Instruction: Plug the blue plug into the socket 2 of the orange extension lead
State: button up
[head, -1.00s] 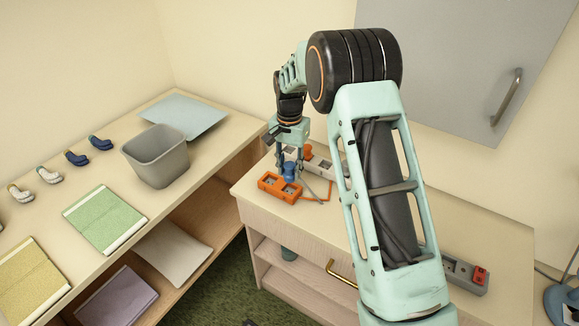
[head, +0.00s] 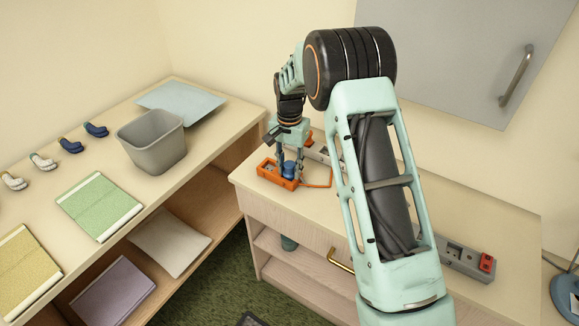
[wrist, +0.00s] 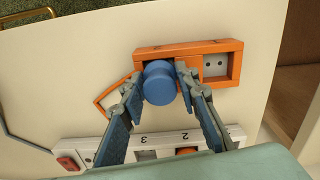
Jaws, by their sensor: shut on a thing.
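The orange extension lead (head: 268,176) lies on the cabinet top at its left end. In the wrist view the lead (wrist: 236,64) shows one bare socket at right. The blue plug (head: 289,170) is upright over the lead's other end, and in the wrist view the plug (wrist: 159,84) covers that end's socket. My gripper (head: 289,168) points down, shut on the plug; in the wrist view my gripper (wrist: 159,80) has one finger on each side of it. The contact under the plug is hidden, so I cannot tell whether it is seated.
A white extension lead (wrist: 110,150), marked 2 and 3, lies close behind, with an orange plug (wrist: 187,151) in it. A grey strip with a red switch (head: 487,262) lies right. A grey bin (head: 152,145) stands on the left shelf unit. My arm hides the cabinet's middle.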

aim_at(290, 164)
jog(key=o, duration=1.3)
jog(key=shift+r, duration=0.15)
notch_tip(290, 164, up, 12)
jog(key=shift+f, duration=0.1)
